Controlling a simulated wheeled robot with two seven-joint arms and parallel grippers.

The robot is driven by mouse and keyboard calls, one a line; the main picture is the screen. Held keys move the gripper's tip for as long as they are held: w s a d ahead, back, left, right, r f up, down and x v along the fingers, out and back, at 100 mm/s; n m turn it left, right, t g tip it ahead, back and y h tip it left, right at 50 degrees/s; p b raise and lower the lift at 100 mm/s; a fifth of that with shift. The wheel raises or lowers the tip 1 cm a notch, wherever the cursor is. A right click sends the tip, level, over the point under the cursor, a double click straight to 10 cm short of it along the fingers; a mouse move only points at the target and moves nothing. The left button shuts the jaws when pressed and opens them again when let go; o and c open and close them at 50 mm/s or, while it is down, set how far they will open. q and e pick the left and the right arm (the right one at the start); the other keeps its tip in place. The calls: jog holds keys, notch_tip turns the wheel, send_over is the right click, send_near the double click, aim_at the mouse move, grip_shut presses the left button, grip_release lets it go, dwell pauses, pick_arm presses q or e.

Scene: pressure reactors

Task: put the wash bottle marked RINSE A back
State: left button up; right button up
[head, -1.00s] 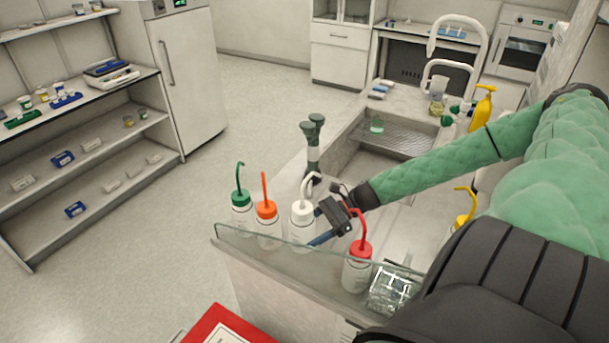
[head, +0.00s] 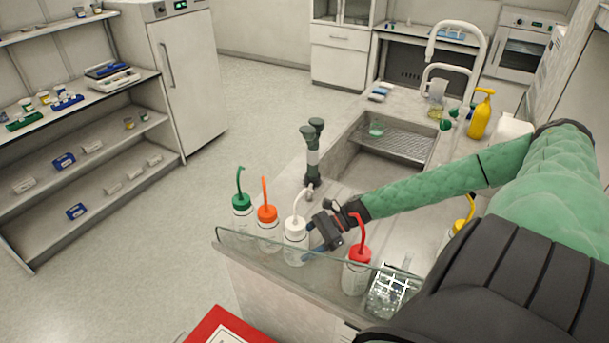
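The white-capped wash bottle (head: 296,230) stands upright at the counter's end, behind the glass edge panel. No marking on it is readable. My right gripper (head: 308,241) is at its right side, with blue fingers at the bottle's near and far sides. I cannot tell whether they press on it or stand slightly apart. The bottle's base is seen only through the glass. It is in a row with a green-capped bottle (head: 242,205) and an orange-capped bottle (head: 267,218) on the left and a red-capped bottle (head: 358,256) on the right. My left gripper is out of view.
A dark green-topped tap fixture (head: 313,155) stands behind the bottles, by the sink (head: 365,160). The glass panel (head: 290,268) edges the counter. A yellow-spouted bottle (head: 462,226) is partly behind my arm.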

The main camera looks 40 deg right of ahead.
jog(key=o, duration=0.7)
jog(key=shift+f, duration=0.1)
jog(key=shift+o, duration=0.2)
